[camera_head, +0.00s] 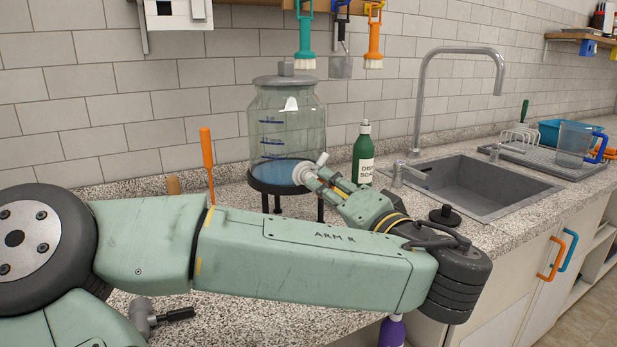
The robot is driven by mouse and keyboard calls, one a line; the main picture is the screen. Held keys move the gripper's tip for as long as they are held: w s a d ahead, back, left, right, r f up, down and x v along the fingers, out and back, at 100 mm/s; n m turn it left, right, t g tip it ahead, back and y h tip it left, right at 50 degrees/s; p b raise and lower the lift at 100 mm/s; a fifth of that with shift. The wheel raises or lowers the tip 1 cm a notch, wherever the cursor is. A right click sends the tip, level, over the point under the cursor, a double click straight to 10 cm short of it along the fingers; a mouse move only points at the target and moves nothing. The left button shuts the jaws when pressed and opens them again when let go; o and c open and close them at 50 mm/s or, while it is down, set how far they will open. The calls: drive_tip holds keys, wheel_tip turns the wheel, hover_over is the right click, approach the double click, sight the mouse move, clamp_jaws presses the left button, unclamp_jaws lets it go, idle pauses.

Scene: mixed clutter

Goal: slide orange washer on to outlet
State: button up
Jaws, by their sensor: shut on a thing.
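My gripper (318,181) points up and left, in front of the lower right side of the glass jar (287,115). It is shut on a small pale, round-ended part (303,173) that looks like a tap; a small white piece (322,158) sticks up beside it. The jar has blue marks, some blue liquid at the bottom and a grey lid, and stands on a black stand (258,185). I cannot make out an orange washer; it may be hidden or too small. The jar's outlet is not clearly visible behind the gripper, and I cannot tell whether the held part touches the jar.
A green soap bottle (362,157) stands close right of the gripper. An orange-handled tool (207,160) stands left of the jar. The sink (480,188) and its faucet (468,50) lie right. Brushes (304,40) hang above. My arm covers much of the front counter.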

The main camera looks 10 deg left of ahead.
sight(316, 177)
drive_tip(key=shift+b+x, duration=0.6)
drive_tip(key=shift+x, duration=1.7)
drive_tip(key=o, duration=1.2)
drive_tip(key=shift+d, duration=0.1)
